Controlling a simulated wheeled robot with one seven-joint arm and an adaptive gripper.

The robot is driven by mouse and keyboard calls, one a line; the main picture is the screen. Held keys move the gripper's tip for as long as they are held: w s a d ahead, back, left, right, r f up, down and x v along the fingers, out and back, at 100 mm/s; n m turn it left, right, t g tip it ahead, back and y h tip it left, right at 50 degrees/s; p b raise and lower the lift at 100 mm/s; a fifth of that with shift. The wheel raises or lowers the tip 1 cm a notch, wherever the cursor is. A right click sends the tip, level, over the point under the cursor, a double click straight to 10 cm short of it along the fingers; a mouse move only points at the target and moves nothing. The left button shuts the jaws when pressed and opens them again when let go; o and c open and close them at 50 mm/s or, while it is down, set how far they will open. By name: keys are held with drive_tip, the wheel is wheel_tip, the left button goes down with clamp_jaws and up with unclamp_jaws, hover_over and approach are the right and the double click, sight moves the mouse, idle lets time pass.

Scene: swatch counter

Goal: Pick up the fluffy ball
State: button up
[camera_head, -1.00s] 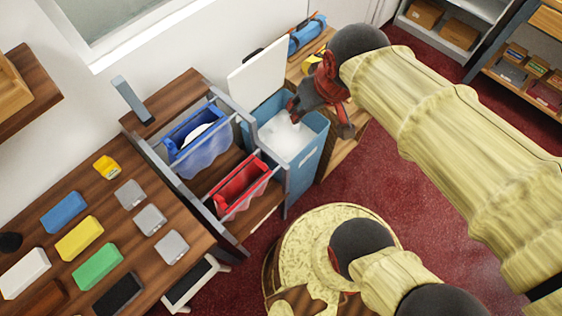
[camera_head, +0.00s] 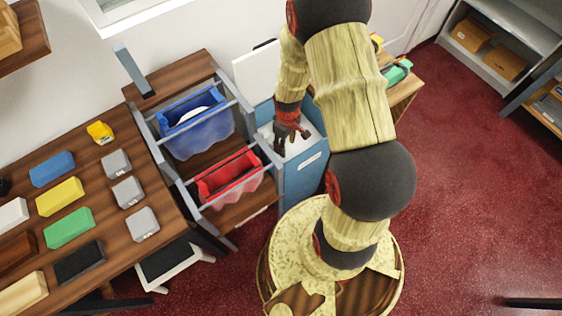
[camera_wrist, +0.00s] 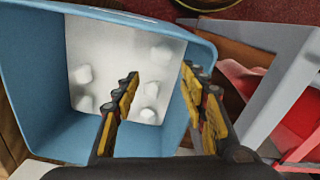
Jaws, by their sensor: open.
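No single item stands out clearly as the fluffy ball. Several small white lumps (camera_wrist: 150,88) lie on a white surface inside the tall blue bin (camera_wrist: 30,75), which also shows in the head view (camera_head: 305,172). A rounded white thing (camera_head: 194,114) sits in the blue hanging tray, too little of it showing to name. My gripper (camera_head: 291,142) is over the mouth of the tall bin, pointing down. In the wrist view my gripper (camera_wrist: 160,75) is open, with nothing between its fingers. Whether the fingertips touch the lumps I cannot tell.
The bin's white lid (camera_head: 256,70) stands up behind it. The blue tray (camera_head: 197,138) and red tray (camera_head: 229,176) hang in a grey frame left of the bin. A wooden counter (camera_head: 100,215) with coloured blocks is at left. Red carpet is open at right.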

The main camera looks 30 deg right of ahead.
sight(285, 159)
wheel_tip(285, 159, down, 12)
drive_tip(key=b, duration=0.5)
drive_tip(key=shift+a+f, duration=0.15)
drive_tip(key=shift+f, duration=0.1)
drive_tip(key=shift+r, duration=0.1)
drive_tip(key=shift+c, duration=0.9)
drive_tip(key=c, duration=0.3)
